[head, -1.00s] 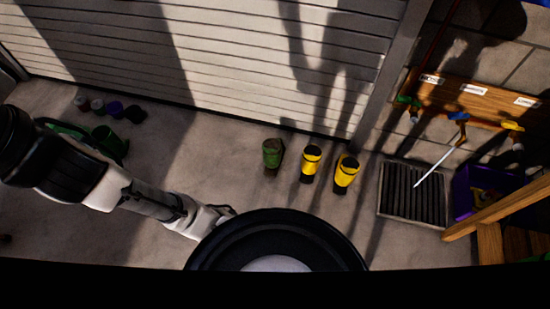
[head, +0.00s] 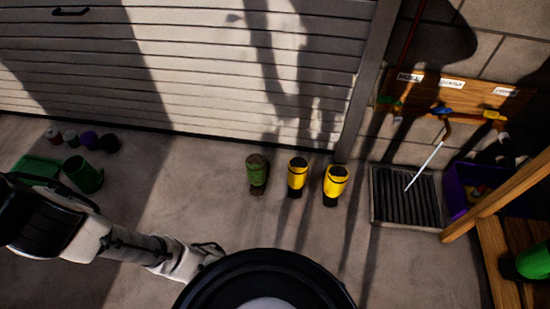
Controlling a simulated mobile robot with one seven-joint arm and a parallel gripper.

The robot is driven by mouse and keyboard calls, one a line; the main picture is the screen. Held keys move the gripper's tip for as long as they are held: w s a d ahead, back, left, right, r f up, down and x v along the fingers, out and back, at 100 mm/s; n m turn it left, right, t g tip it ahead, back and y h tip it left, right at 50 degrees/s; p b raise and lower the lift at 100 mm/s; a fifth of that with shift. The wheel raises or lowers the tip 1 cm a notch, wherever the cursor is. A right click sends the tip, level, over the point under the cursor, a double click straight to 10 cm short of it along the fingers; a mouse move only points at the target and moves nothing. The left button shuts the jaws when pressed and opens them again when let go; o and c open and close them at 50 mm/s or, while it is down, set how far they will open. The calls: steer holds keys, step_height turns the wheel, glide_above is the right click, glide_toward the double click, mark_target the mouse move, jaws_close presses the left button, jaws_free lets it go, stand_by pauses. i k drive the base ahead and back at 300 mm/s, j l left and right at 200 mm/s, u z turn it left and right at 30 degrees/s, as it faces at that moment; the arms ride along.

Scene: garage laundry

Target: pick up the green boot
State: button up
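The green boot (head: 257,174) stands on the concrete floor in front of the pale slatted garage door. It has a dark lower part and is upright, to the left of two yellow boots. A gap separates it from the nearer yellow boot (head: 297,177); the other yellow boot (head: 335,184) stands further right. My arm crosses the lower left of the head view, well apart from the green boot. No gripper fingers can be made out in this view. Nothing touches the green boot.
A dark ridged mat (head: 405,197) and a purple crate (head: 462,188) lie to the right, beside a wooden frame (head: 497,200). A green bucket (head: 84,175) and several small pots stand at the left. The floor around the boots is clear.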

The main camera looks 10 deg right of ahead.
mark_target(258, 167)
steer(key=z, duration=1.25)
steer(key=j+z, duration=0.15)
steer(key=j, duration=1.05)
steer(key=j+z, duration=0.2)
steer(key=j, duration=0.95)
steer(key=i+j, duration=0.1)
steer(key=j, duration=0.6)
steer(key=j+z, duration=0.1)
steer(key=j, duration=0.65)
steer(key=i, duration=0.05)
